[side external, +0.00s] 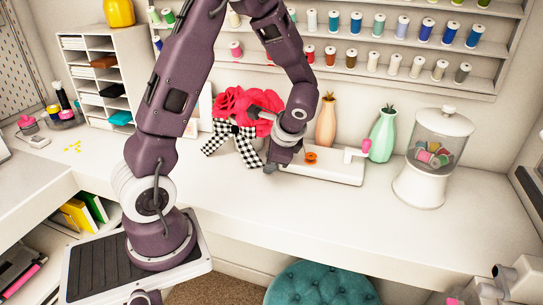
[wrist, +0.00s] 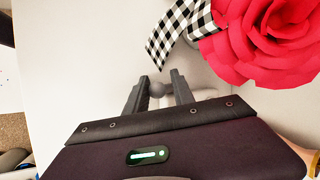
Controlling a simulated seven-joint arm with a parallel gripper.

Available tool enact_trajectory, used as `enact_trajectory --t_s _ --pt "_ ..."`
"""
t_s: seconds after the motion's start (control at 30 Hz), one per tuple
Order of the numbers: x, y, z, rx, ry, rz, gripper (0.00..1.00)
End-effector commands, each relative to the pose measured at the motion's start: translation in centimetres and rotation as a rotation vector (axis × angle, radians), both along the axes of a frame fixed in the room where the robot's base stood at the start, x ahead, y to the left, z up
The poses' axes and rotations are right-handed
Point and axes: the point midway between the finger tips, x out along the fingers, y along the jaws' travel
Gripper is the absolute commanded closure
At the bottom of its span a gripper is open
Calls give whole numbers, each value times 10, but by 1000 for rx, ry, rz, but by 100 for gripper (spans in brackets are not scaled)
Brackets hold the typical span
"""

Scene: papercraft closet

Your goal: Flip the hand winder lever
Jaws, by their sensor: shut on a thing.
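The hand winder (side external: 340,174) is a long white base on the desk, with an orange disc on top and a pink knob on a white arm at its right end. My gripper (side external: 272,166) is at its left end, pointing down. In the wrist view my gripper (wrist: 159,78) is closed with a finger on each side of a small grey ball knob (wrist: 157,89), which looks like the end of the winder lever. The rest of the lever is hidden behind my fingers and gripper body, so I cannot tell its tilt.
A red paper flower (side external: 243,108) with a checkered ribbon (side external: 247,147) sits close to the left of my gripper. Orange (side external: 326,122) and mint (side external: 383,134) vases stand behind the winder; a glass jar (side external: 440,150) is at right. The front desk is clear.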

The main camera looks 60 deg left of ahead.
Motion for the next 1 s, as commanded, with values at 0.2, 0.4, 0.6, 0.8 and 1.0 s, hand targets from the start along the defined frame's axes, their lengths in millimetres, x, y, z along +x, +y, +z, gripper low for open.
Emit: enact_trajectory --t_s 0.2,0.4,0.6,0.8,1.0 --pt "2 -5 -2 -11 -2 -8 100" --pt "2 -4 -2 -10 -4 -8 46" --pt "3 -4 -1 -11 -4 -7 46" --pt "6 3 4 -89 79 8 46" --pt "15 12 13 -321 298 10 46"
